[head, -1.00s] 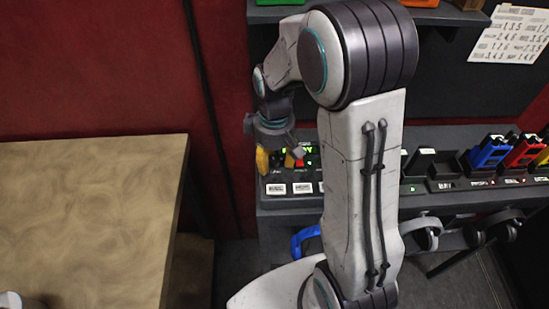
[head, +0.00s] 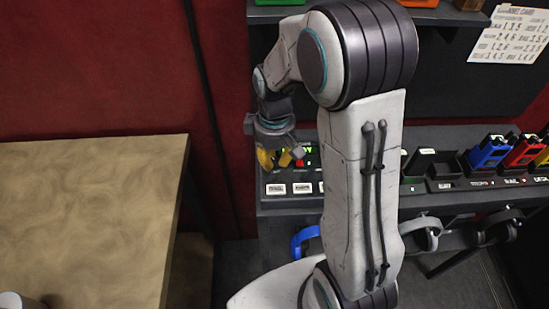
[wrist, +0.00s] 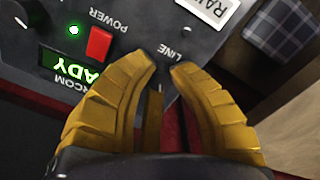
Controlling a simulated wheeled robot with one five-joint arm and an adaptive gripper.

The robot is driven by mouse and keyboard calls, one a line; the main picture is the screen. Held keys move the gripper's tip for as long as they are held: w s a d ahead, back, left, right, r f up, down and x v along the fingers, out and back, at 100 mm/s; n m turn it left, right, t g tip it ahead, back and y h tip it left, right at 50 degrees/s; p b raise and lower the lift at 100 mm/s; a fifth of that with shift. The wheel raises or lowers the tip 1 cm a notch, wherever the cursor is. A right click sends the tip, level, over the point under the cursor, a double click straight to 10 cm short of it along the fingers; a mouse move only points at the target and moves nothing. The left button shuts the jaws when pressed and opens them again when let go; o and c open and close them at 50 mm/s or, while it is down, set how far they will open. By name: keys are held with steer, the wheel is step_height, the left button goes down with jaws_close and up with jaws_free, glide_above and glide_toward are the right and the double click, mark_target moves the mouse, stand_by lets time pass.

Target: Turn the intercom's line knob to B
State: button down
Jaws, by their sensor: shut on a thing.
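The intercom panel (wrist: 215,42) lies under my gripper in the wrist view, with its lettering upside down. Its LINE label (wrist: 168,56) shows just beyond my fingertips. My gripper (wrist: 163,68) has its yellow fingertips down at the panel beside that label, shut on the line knob. The fingers hide most of the knob, so its pointer and setting cannot be read. In the head view my gripper (head: 276,163) is at the left end of the console.
A red power switch (wrist: 99,42), a lit green lamp (wrist: 73,30) and a green READY display (wrist: 72,66) lie left of the fingers. The console (head: 440,198) carries blue, red and yellow units to the right. A wooden table (head: 90,215) stands at left.

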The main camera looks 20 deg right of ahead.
mark_target(275, 160)
steer(key=shift+m, duration=0.4)
steer(key=m+b, duration=0.1)
steer(key=m, duration=0.4)
steer(key=shift+f+m, duration=0.1)
steer(key=shift+m, duration=0.2)
steer(key=m+b, duration=0.1)
steer(key=m, duration=0.4)
steer(key=shift+m, duration=0.4)
steer(key=c, duration=1.1)
jaws_free()
step_height(275, 160, up, 12)
steer(key=shift+r, duration=0.1)
